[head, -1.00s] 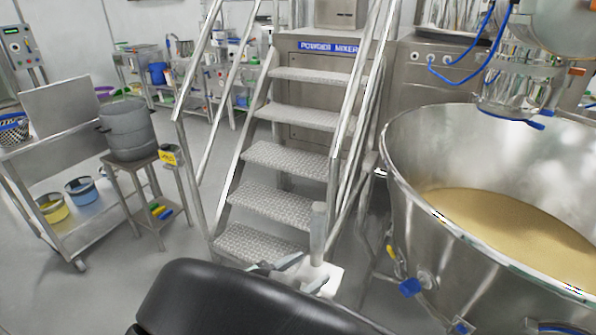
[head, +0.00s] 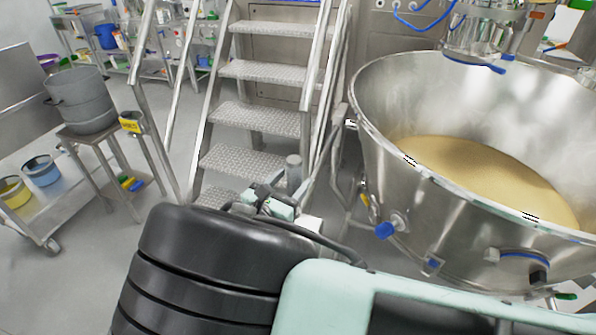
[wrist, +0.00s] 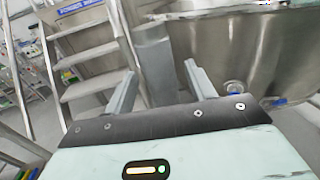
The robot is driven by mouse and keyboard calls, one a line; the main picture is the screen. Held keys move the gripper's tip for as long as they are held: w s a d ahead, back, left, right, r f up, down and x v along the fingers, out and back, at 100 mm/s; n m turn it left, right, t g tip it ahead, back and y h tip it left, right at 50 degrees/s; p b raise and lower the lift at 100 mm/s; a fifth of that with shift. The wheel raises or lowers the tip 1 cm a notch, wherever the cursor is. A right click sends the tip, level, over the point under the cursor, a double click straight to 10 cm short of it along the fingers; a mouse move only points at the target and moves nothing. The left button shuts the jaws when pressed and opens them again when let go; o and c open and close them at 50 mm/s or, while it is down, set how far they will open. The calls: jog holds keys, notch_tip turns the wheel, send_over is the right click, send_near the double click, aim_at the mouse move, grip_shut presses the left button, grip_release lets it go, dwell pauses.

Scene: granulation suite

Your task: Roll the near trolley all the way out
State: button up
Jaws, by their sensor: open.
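A large steel bowl (head: 470,250) of tan powder stands at right in the head view; its underside is out of view, so I cannot tell whether it is on a trolley. It also shows in the wrist view (wrist: 240,50). A two-tier steel trolley on castors (head: 40,222) stands at the left edge, partly cut off. My gripper (wrist: 156,58) is open, low in front of the steps and left of the bowl. A grey upright post (wrist: 154,70) shows between its fingers in the wrist view; I cannot tell whether they touch. The post's top also shows in the head view (head: 293,165).
Metal steps with railings (head: 255,118) rise behind my gripper. A small stand (head: 92,138) holds a grey pot (head: 82,100) at left. Blue and yellow buckets sit on the trolley's lower shelf.

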jog(key=shift+x, duration=1.9)
jog(key=shift+s, duration=0.15)
grip_shut()
